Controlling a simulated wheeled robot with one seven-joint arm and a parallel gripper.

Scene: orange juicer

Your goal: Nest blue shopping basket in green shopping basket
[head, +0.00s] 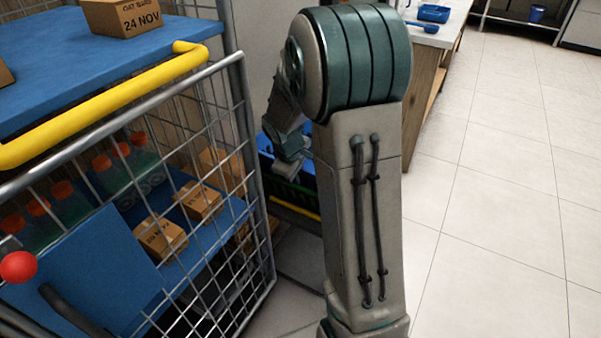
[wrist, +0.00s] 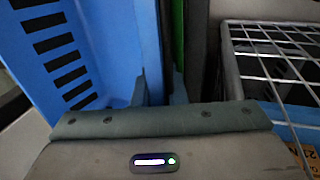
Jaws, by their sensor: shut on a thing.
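The blue shopping basket (wrist: 110,40) fills the upper left of the wrist view, with slots in its wall. My gripper (wrist: 159,90) is shut on its wall, one finger on the inner side and one on the outer. A green strip of the green shopping basket (wrist: 178,35) shows just right of the held wall. In the head view my gripper (head: 291,160) reaches down behind my arm. Part of the blue basket (head: 266,144) and a green edge of the green basket (head: 288,189) show there. My arm hides most of both, so I cannot tell how deep the blue one sits.
A wire cage trolley (head: 225,130) with a yellow handle (head: 110,95), blue shelves, boxes and bottles stands close on the left. Its wire mesh (wrist: 275,50) is right of the gripper in the wrist view. A counter (head: 440,35) stands behind. Tiled floor at right is clear.

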